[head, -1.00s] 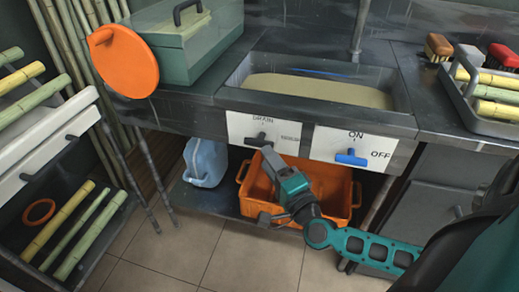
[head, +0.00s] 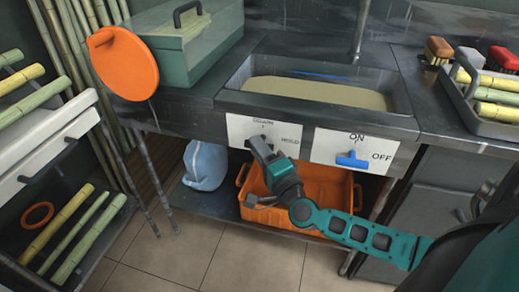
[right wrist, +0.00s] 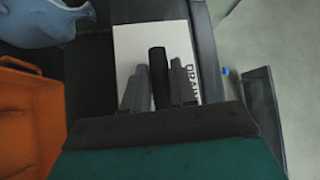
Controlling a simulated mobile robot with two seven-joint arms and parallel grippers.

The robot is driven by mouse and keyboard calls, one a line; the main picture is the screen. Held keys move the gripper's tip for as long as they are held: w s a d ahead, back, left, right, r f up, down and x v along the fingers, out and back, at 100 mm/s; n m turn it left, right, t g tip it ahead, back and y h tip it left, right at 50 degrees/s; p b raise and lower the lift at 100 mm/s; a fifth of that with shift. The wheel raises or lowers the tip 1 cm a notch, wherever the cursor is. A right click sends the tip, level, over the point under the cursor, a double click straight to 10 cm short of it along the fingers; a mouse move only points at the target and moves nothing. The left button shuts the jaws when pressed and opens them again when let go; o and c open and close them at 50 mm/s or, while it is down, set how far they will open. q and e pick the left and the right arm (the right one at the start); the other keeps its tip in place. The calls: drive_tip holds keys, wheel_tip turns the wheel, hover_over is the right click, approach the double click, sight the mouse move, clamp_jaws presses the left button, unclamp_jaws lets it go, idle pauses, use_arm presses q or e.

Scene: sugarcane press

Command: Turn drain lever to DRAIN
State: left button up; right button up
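The drain plate (head: 236,130) is white, with DRAIN at its top and HOLD at its right, on the sink front. The dark drain lever (right wrist: 158,72) shows in the right wrist view, lying across the reading direction of DRAIN's plate top; my gripper mostly hides it in the head view. My right gripper (head: 258,148) is at the plate. In the right wrist view my right gripper (right wrist: 158,88) has one finger on each side of the lever, with narrow spacing; firm contact is not clear. My left gripper is not in view.
A second plate (head: 328,146) marked ON and OFF carries a blue handle (head: 352,159) just right. An orange bin (head: 318,188) and a blue jug (head: 205,165) stand on the shelf below. The sink (head: 310,92) holds tan liquid. A rack with cane (head: 490,108) is at right.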

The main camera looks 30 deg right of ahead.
clamp_jaws()
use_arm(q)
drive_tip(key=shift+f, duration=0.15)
use_arm(e)
drive_tip(key=shift+f, duration=0.1)
use_arm(q)
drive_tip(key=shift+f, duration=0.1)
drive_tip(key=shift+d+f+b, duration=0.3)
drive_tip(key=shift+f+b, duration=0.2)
drive_tip(key=shift+b, duration=1)
use_arm(e)
drive_tip(key=shift+w+a+m+g+h, duration=0.1)
drive_tip(key=shift+m+g+h, duration=0.9)
drive_tip(key=shift+m+h, duration=3.35)
drive_tip(key=shift+w+a+m+g+h, duration=0.1)
drive_tip(key=shift+m+g+h, duration=0.9)
drive_tip(key=shift+m+h, duration=3.4)
drive_tip(key=shift+w+a+m+g+h, duration=0.1)
drive_tip(key=shift+m+g+h, duration=1.55)
drive_tip(key=shift+m, duration=4.8)
drive_tip(key=shift+d+m+t+h, duration=0.1)
drive_tip(key=shift+m+t+h, duration=0.25)
drive_tip(key=shift+m+h, duration=0.25)
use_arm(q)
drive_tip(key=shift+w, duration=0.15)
use_arm(e)
drive_tip(key=o, duration=0.5)
unclamp_jaws()
